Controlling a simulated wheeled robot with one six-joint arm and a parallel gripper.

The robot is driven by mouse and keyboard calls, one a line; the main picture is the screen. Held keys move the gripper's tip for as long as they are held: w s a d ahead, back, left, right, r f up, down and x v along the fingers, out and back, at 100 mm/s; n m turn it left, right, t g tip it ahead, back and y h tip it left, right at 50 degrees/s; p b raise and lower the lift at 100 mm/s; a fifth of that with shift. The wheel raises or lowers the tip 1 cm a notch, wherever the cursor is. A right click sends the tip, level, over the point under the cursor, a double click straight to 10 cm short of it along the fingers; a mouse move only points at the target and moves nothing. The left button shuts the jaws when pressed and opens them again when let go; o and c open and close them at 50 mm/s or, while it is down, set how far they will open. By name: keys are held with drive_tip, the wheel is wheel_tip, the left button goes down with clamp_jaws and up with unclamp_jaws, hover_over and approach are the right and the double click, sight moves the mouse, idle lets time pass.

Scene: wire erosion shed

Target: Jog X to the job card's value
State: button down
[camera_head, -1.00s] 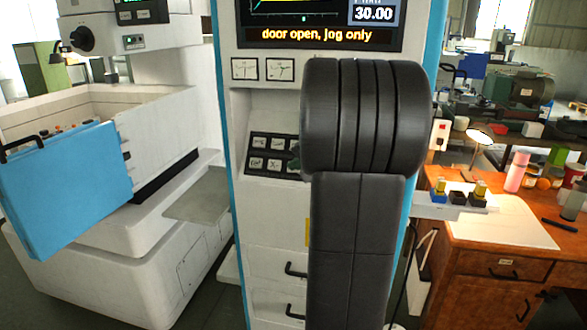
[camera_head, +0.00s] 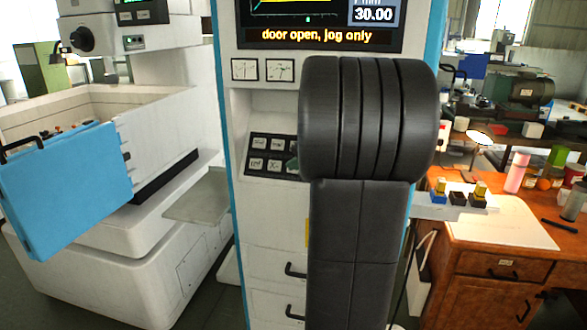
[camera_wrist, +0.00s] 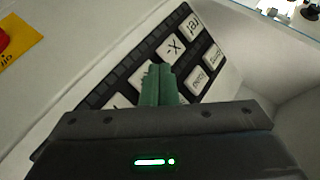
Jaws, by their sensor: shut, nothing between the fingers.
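The jog keypad (camera_head: 268,155) is a dark panel of pale keys on the machine's console. The wrist view shows it close up, with a key marked X- (camera_wrist: 172,47) just beyond my gripper. My gripper (camera_wrist: 158,70) has its green fingers together and empty, their tips over the key beside X-, which they partly hide. I cannot tell whether they touch it. In the head view my arm covers the right of the keypad and most of the gripper. The screen (camera_head: 320,22) reads "door open, jog only" and 30.00. I cannot pick out a readable job card.
A red button on a yellow plate (camera_wrist: 20,45) is at the wrist view's upper left. A blue door (camera_head: 65,190) hangs open at the left of the head view. A wooden desk (camera_head: 490,240) with a white sheet (camera_head: 505,225) stands at the right.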

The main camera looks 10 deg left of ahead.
drive_tip(key=shift+s, duration=0.1)
drive_tip(key=s+r, duration=0.1)
drive_tip(key=s, duration=0.1)
drive_tip(key=s+r+p, duration=0.1)
drive_tip(key=s+r, duration=0.1)
drive_tip(key=shift+a, duration=0.1)
idle(2.4)
drive_tip(key=shift+s+r+p, duration=0.55)
drive_tip(key=shift+s+p, duration=0.2)
drive_tip(key=shift+p, duration=0.4)
drive_tip(key=shift+s+r+p, duration=0.55)
drive_tip(key=shift+s+p, duration=0.2)
drive_tip(key=shift+p, duration=0.35)
drive_tip(key=shift+w+f, duration=0.1)
drive_tip(key=shift+f, duration=0.05)
